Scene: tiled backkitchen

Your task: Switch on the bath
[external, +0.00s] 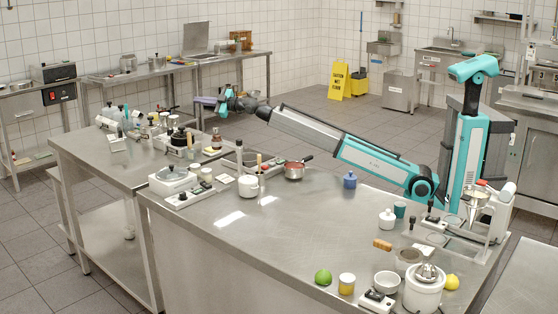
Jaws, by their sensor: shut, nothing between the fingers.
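My gripper (207,101) is at the end of my outstretched arm, high above the back worktop at left centre. It is small in this view; its fingers look closed and hold nothing. A white lidded appliance (172,179), which may be the bath, stands at the near table's left corner. A small switch box (190,196) with dark knobs sits in front of it. My gripper is above and beyond both, apart from them. A steel basin (240,158) behind the white pot could also be the bath; I cannot tell which. The switch positions are too small to read.
A white pot (248,187) and a red saucepan (293,171) stand near the basin. Bottles and small appliances (180,140) crowd the back worktop below my gripper. A juicer (424,290) and another switch box (377,299) stand at front right. The near table's middle is clear.

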